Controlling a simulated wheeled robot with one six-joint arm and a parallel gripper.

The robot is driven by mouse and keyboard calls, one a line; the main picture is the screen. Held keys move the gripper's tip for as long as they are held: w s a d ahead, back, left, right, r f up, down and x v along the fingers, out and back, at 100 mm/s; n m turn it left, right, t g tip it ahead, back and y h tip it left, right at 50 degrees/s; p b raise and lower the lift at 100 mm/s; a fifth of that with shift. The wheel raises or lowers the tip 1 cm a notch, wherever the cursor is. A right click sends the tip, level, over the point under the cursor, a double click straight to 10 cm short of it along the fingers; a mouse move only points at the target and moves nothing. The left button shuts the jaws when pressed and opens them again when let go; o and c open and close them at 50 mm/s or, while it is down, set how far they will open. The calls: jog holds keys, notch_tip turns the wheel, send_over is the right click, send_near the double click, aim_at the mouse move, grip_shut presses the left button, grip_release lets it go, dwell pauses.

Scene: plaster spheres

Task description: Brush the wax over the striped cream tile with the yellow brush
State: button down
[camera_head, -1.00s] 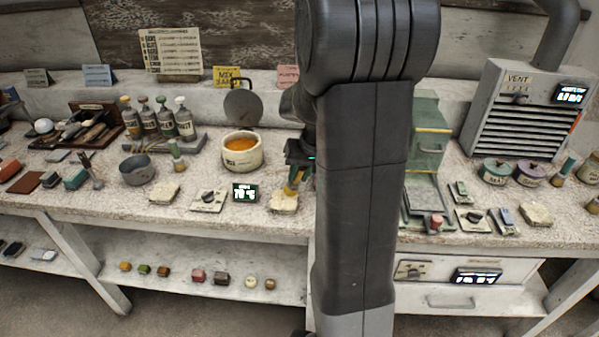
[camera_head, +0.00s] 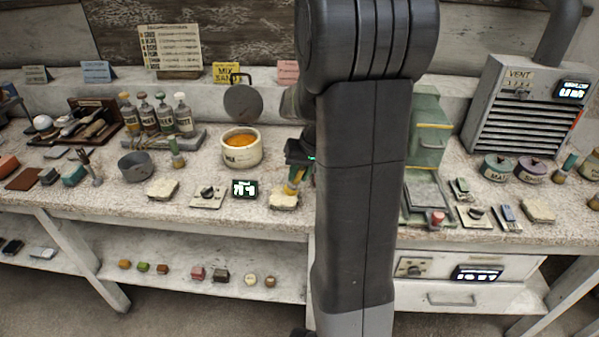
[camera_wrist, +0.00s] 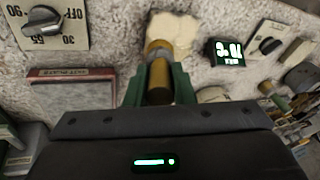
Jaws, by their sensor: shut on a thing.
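My gripper (camera_head: 298,172) is at the bench front, partly hidden behind my arm in the head view. It is shut on the yellow brush (camera_head: 294,184), which points down. The wrist view shows the brush (camera_wrist: 159,78) between the green fingers of my gripper (camera_wrist: 160,88). The brush's tip is at a cream tile (camera_head: 284,202), and the same tile (camera_wrist: 174,27) shows beyond the brush in the wrist view. I cannot make out stripes on it. The wax pot (camera_head: 241,147), white with orange wax inside, stands behind and to the left.
A dial plate (camera_head: 208,197) and a small lit display (camera_head: 244,188) lie left of the tile. Another cream tile (camera_head: 162,188) and a grey pot (camera_head: 136,167) are farther left. A green box-like device (camera_head: 430,135) stands right of my arm.

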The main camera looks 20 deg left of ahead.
jog(key=shift+s, duration=0.15)
jog(key=shift+s+d, duration=0.2)
jog(key=shift+s, duration=0.6)
jog(key=shift+w, duration=0.15)
jog(key=w, duration=0.1)
jog(key=w+a, duration=0.1)
jog(key=w, duration=0.1)
jog(key=shift+w, duration=0.2)
dwell(1.8)
jog(key=shift+r, duration=0.1)
